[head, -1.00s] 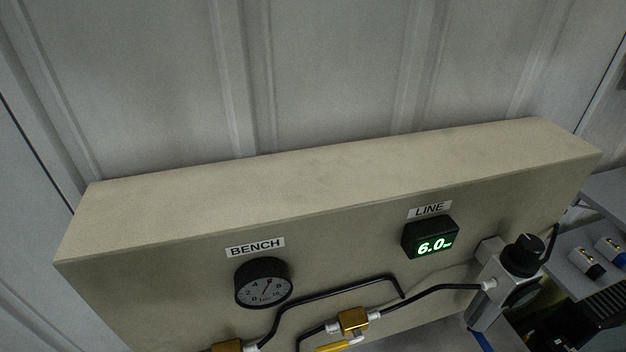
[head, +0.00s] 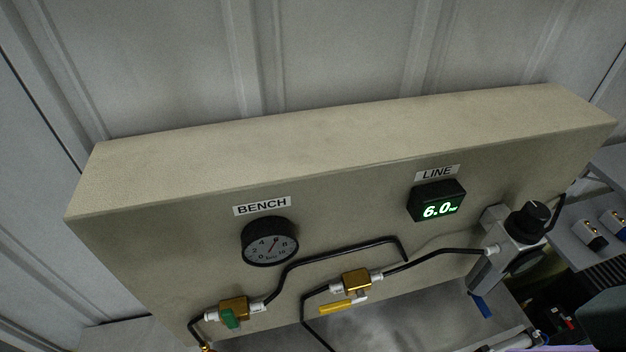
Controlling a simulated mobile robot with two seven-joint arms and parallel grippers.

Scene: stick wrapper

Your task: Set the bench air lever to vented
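A brass valve with a green lever (head: 230,319) sits low on the panel, below the BENCH gauge. The green lever points down, across its pipe. A second brass valve (head: 356,281) to its right has a yellow lever (head: 337,306), which lies roughly along its pipe. Neither lever has a readable label in view. The round BENCH gauge (head: 270,242) has a red needle pointing up and slightly right, near mid-scale. The LINE display (head: 436,203) reads 6.0 in green. Neither gripper can be made out.
The beige panel (head: 340,140) stands before a grey ribbed wall. Black tubes link the valves to a regulator with a black knob (head: 530,221) at right. Fittings on a shelf (head: 590,235) and dark items crowd the right edge. A grey surface lies below the panel.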

